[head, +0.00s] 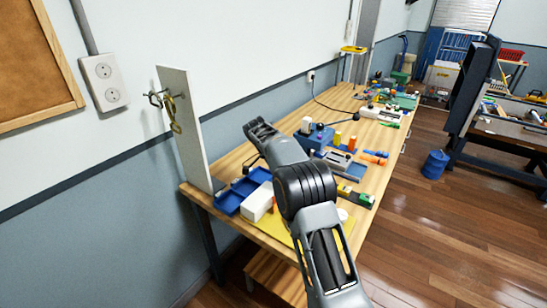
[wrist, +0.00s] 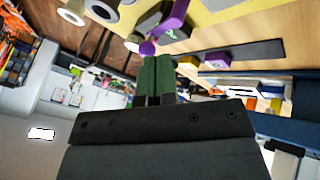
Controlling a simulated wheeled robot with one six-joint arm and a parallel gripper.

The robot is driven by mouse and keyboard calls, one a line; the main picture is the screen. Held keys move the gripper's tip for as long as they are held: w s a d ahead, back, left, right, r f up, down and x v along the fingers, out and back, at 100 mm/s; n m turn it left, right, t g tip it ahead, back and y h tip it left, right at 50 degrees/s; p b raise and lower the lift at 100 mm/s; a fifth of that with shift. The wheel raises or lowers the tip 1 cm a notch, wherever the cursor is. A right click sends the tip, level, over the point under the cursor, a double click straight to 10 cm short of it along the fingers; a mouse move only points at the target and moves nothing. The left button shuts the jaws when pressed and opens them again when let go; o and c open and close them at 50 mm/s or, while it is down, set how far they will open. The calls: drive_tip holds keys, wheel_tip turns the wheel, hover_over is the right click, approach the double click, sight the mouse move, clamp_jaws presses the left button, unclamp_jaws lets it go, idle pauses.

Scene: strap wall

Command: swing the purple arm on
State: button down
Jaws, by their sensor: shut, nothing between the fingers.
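In the wrist view, a purple arm (wrist: 176,18) lies over a yellow surface at the top of the picture. A rounded purple knob (wrist: 147,47) shows just beyond my fingertips. I cannot tell whether it touches them. My gripper (wrist: 157,60) has its two green fingers together, with nothing between them. In the head view my own arm reaches over the workbench; its gripper cannot be made out there, and the purple arm is not clearly seen.
The wooden workbench (head: 345,101) carries a blue tray (head: 238,192), a white block (head: 257,201) and a blue box (head: 314,138). An upright white panel (head: 184,120) with hooks stands at its left end. In the wrist view a purple block (wrist: 218,61) lies right of the fingers.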

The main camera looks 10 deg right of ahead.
drive_tip(key=p+v, duration=0.7)
drive_tip(key=v, duration=0.4)
drive_tip(key=shift+p, duration=0.3)
